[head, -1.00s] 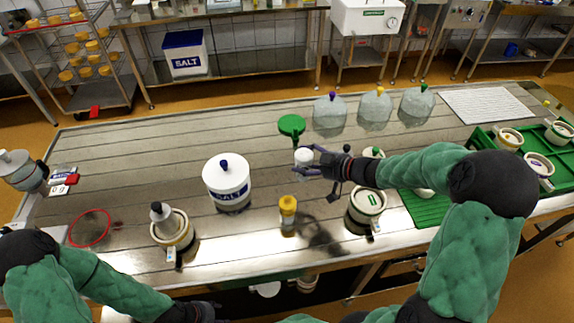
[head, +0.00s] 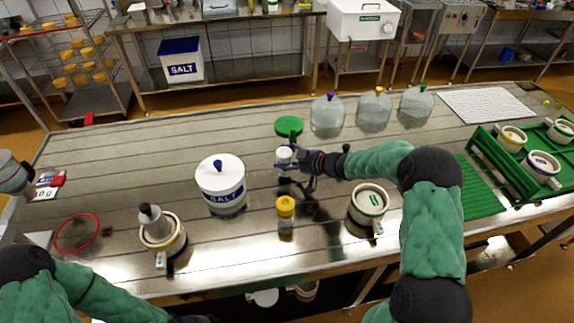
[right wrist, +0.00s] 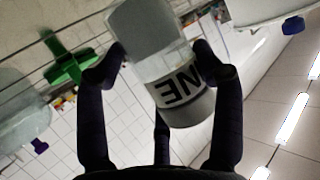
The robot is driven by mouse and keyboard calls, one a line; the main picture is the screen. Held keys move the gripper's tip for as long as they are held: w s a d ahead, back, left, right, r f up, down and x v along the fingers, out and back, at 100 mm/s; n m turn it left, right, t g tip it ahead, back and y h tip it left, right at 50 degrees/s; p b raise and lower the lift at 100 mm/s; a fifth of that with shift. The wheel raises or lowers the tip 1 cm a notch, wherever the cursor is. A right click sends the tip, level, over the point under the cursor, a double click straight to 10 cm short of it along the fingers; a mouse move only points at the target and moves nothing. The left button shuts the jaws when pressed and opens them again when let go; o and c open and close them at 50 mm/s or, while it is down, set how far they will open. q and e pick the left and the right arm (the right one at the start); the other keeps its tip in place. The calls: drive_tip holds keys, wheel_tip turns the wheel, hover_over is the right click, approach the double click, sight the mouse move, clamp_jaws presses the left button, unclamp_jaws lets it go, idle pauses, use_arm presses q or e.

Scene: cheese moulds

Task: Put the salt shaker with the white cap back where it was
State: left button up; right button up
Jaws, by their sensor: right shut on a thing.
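The salt shaker with the white cap (head: 285,153) is in my right gripper (head: 292,163), over the middle of the table, right of the big salt tub. In the right wrist view the shaker (right wrist: 178,88) shows a band with the letters "NE" between the dark fingers. My right gripper is shut on it. I cannot tell whether its base touches the table. A second shaker, with a yellow cap (head: 286,207), stands upright in front of it.
The salt tub (head: 221,188) stands left of the shakers. A cheese mould (head: 369,203) stands at right, another (head: 161,240) at left. A green lidded item (head: 289,127) and several clear domes (head: 327,116) stand behind. A red ring (head: 77,233) lies on bare table at left.

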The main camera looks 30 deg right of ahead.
drive_tip(key=shift+f, duration=0.85)
use_arm(q)
drive_tip(key=shift+f, duration=0.55)
use_arm(e)
drive_tip(key=shift+f, duration=0.15)
drive_tip(key=o, duration=1.2)
drive_tip(key=shift+s+r, duration=0.1)
drive_tip(key=shift+r, duration=0.1)
use_arm(q)
wheel_tip(320, 180, up, 4)
drive_tip(key=p, duration=0.3)
drive_tip(key=shift+f, duration=0.2)
use_arm(e)
drive_tip(key=v, duration=1.2)
